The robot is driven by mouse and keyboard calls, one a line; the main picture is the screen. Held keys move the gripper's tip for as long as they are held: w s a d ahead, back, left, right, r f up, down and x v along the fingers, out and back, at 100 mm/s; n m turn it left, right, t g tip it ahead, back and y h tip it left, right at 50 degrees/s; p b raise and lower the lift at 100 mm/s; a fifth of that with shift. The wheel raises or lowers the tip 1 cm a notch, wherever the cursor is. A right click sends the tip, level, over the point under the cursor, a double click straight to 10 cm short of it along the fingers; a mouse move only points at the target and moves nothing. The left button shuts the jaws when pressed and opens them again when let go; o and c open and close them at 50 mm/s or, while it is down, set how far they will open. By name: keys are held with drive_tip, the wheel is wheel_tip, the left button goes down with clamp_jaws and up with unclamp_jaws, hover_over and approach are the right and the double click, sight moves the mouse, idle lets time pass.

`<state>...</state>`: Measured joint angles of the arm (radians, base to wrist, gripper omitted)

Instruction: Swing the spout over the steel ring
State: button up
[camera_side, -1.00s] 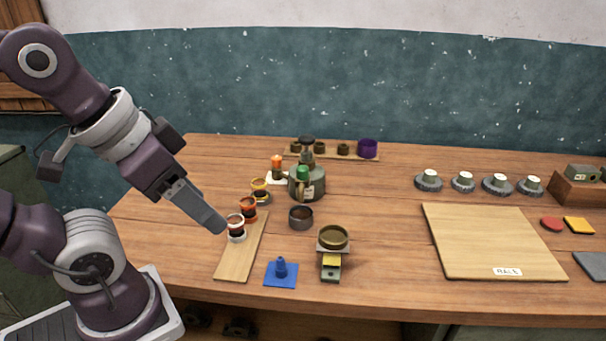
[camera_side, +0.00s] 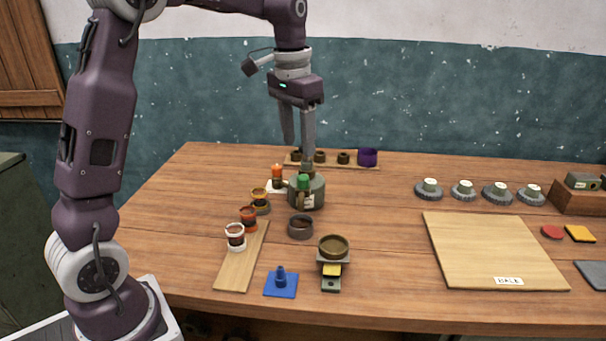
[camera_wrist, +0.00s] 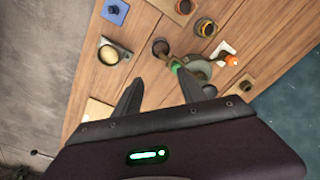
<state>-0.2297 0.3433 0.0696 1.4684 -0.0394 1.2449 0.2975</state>
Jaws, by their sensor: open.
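The spout (camera_side: 302,183) has a green end and sticks out from a squat grey-green pot (camera_side: 317,193), pointing toward a dark open cup (camera_side: 301,229). The wrist view also shows the spout's green end (camera_wrist: 175,66). The pale-rimmed ring, which looks like the steel ring (camera_side: 235,231), is at the near end of a row with a copper ring (camera_side: 248,213) and a brass ring (camera_side: 260,193). The spout is not over it. My gripper (camera_side: 298,149) is open, pointing down near the pot's top, with nothing between its fingers. I cannot tell whether a fingertip touches the pot.
An orange-topped piece (camera_side: 277,172) stands close left of the pot. A rack with dark cups and a purple cup (camera_side: 367,157) is behind. A brass bowl on a stand (camera_side: 333,246) and a blue peg base (camera_side: 281,284) are in front.

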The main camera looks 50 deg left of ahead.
drive_tip(key=g, duration=0.1)
hover_over(303, 176)
wheel_tip(303, 176, down, 5)
drive_tip(key=shift+f, duration=0.1)
wheel_tip(303, 176, down, 6)
drive_tip(key=shift+f, duration=0.25)
clamp_jaws()
drive_tip(key=shift+d, duration=0.1)
idle(0.8)
